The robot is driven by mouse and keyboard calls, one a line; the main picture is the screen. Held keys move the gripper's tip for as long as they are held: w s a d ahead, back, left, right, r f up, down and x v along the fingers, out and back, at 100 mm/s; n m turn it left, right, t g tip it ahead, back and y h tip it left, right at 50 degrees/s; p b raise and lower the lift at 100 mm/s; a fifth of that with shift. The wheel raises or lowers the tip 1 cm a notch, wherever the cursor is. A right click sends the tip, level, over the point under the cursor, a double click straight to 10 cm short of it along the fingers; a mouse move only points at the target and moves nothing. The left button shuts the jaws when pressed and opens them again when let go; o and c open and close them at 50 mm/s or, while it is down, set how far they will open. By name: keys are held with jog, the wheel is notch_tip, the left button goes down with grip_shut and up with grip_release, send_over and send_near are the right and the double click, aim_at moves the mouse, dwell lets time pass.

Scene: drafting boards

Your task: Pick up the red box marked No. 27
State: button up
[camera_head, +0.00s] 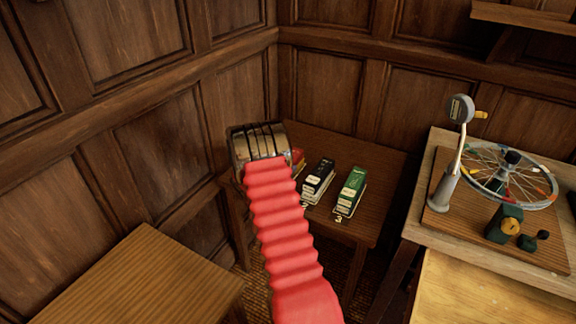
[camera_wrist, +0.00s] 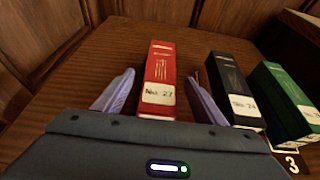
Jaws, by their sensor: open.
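The red box marked No. 27 (camera_wrist: 159,75) lies on a small dark wooden table (camera_wrist: 95,60) in the wrist view, its label facing me. My gripper (camera_wrist: 160,95) is open, with one pale finger on each side of the red box; I cannot tell whether either finger touches it. The near end of the box is hidden behind my gripper's body. In the head view my gripper's end is hidden by my arm, and only a bit of the red box (camera_head: 297,156) shows at the left of the row on the table (camera_head: 385,165).
A black box marked No. 74 (camera_wrist: 233,85) lies close to the right of the red box, with a green box (camera_wrist: 286,95) beyond it by a 3 tag. Panelled walls stand behind and left. A bench with a spoked wheel (camera_head: 508,172) stands right. A lower table (camera_head: 150,275) is front left.

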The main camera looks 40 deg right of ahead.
jog(key=shift+w+d+f, duration=0.15)
jog(key=shift+d+f, duration=0.05)
jog(key=shift+d, duration=0.3)
jog(key=shift+x, duration=2.6)
jog(key=c, duration=1.3)
jog(key=shift+r, duration=0.15)
notch_tip(320, 180, up, 10)
jog(key=shift+f, duration=0.1)
